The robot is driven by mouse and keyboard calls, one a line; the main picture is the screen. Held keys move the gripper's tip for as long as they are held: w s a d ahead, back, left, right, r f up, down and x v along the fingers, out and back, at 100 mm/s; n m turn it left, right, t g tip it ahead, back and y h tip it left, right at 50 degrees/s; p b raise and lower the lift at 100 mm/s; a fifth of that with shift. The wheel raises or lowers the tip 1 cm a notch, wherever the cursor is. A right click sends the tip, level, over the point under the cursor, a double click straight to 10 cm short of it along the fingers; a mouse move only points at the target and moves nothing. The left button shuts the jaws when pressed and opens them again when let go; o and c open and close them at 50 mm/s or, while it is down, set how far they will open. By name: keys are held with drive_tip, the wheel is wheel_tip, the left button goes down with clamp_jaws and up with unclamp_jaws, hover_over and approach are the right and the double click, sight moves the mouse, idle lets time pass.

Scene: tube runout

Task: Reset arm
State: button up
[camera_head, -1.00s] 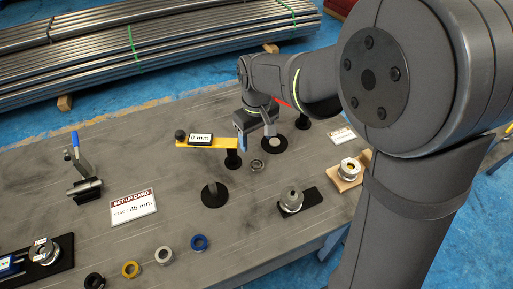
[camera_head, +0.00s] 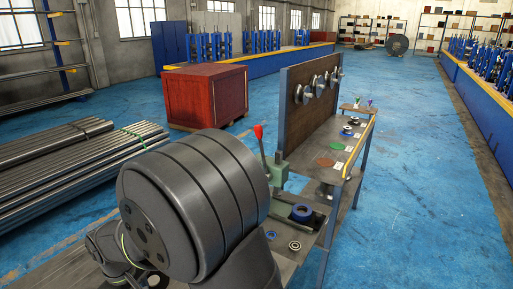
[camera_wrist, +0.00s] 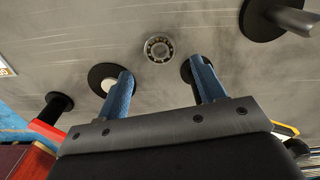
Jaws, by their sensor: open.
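My gripper (camera_wrist: 161,68) shows in the wrist view with its two blue fingers spread apart and nothing between them. It is over the grey worktable (camera_wrist: 225,35). A small ring-shaped bearing (camera_wrist: 158,48) lies on the table just beyond the fingertips. A round black base with a pale disc (camera_wrist: 103,72) is partly behind the left finger. Another black base (camera_wrist: 186,69) is partly hidden by the right finger. In the head view my arm's large grey joint fills the lower left, and my gripper cannot be made out.
In the wrist view a black stand with a metal peg (camera_wrist: 262,22) is at upper right and a red block (camera_wrist: 47,131) at lower left. The head view shows a green lever press (camera_head: 277,172), an upright tool board (camera_head: 300,115), a red crate (camera_head: 205,95) and pipe bundles (camera_head: 75,165). Blue floor is open at right.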

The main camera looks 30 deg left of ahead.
wheel_tip(320, 180, down, 6)
drive_tip(key=shift+r, duration=0.25)
drive_tip(key=shift+a+r, duration=0.1)
drive_tip(key=shift+r, duration=1.75)
